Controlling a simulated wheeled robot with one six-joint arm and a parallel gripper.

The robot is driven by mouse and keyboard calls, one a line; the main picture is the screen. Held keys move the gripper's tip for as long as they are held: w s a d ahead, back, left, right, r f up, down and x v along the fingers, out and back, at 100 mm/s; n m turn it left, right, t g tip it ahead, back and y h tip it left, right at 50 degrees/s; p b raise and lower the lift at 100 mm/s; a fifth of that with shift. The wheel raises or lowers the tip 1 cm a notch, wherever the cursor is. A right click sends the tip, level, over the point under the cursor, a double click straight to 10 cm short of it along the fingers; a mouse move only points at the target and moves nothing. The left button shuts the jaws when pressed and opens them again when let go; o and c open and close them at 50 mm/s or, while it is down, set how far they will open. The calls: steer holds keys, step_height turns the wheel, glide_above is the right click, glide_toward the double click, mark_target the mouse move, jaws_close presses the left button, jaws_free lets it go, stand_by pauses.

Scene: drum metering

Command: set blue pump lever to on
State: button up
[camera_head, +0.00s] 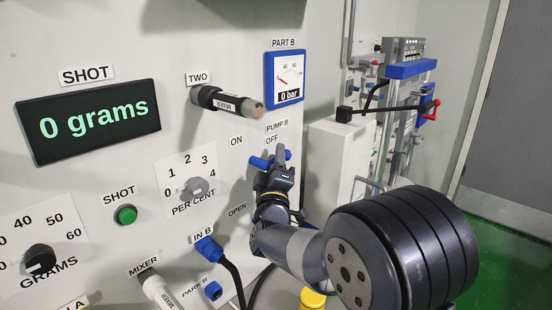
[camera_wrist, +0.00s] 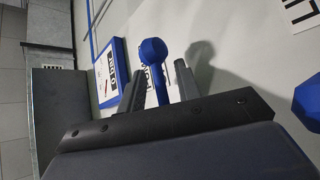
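The blue pump lever (camera_head: 259,162) is on the panel below the PUMP B label, near the ON and OFF labels. My gripper (camera_head: 279,158) is at the lever and hides part of it, so its exact setting is hard to read. In the wrist view the blue lever (camera_wrist: 153,50), with its rounded end, stands between the two fingers of my gripper (camera_wrist: 158,68). The fingers are apart, with a gap showing on each side of the lever.
A blue-framed gauge (camera_head: 284,78) reading 0 bar is above the lever. The TWO hose nozzle (camera_head: 228,102) sticks out to the upper left. The blue IN B connector (camera_head: 208,248) with its black cable is below. A display (camera_head: 90,120) reads 0 grams.

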steer(key=shift+c, duration=0.4)
jaws_close()
